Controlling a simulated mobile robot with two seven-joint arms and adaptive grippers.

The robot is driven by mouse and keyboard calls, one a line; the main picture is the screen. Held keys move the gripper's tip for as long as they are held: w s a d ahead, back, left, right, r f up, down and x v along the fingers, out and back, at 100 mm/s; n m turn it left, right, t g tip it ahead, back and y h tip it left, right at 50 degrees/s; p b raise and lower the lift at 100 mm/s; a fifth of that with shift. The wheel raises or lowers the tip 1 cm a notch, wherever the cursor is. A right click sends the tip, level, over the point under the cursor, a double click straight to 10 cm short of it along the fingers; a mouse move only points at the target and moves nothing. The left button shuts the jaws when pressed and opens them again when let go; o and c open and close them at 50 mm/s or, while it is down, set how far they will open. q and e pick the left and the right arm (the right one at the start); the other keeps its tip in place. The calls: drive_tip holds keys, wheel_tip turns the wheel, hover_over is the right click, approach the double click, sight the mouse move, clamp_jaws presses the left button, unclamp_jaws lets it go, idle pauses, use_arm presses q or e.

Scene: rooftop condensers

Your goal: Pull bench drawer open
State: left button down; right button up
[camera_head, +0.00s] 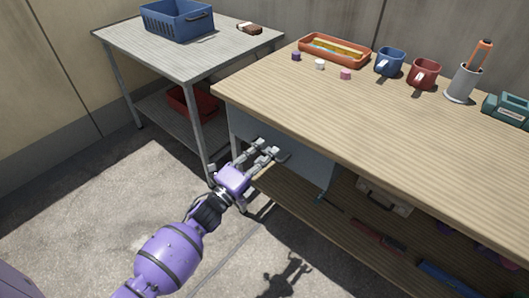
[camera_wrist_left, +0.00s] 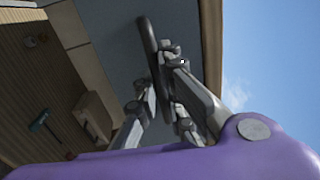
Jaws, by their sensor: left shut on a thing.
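The bench drawer (camera_head: 312,171) is a grey-blue front under the left end of the wooden workbench top. In the left wrist view the drawer front (camera_wrist_left: 108,35) fills the upper middle, with a dark bar handle (camera_wrist_left: 148,38) standing out from it. My left gripper (camera_head: 268,155) is at the drawer front, just below the bench edge. In the left wrist view its fingers (camera_wrist_left: 160,95) are closed around the handle. The fingers hide part of the handle. From these views I cannot tell whether the drawer stands out from the bench. My right gripper is out of view.
The workbench top (camera_head: 400,135) overhangs the drawer. On it are an orange tray (camera_head: 334,51), a blue mug (camera_head: 390,62), a red mug (camera_head: 424,74) and a grey holder (camera_head: 463,83). A metal side table (camera_head: 185,58) with a blue basket (camera_head: 177,19) stands left. The floor in front is clear.

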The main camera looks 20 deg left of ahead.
use_arm(q)
drive_tip(key=r+p+v, duration=0.2)
drive_tip(key=v, duration=1.1)
drive_tip(key=s+r+p+v, duration=0.1)
drive_tip(key=r+p+v, duration=0.1)
drive_tip(key=v, duration=1.2)
drive_tip(key=shift+s+a+r+p, duration=0.25)
drive_tip(key=shift+r+p, duration=0.15)
drive_tip(key=shift+r, duration=0.2)
drive_tip(key=c, duration=1.8)
unclamp_jaws()
drive_tip(key=shift+c, duration=0.2)
drive_tip(key=v, duration=1.2)
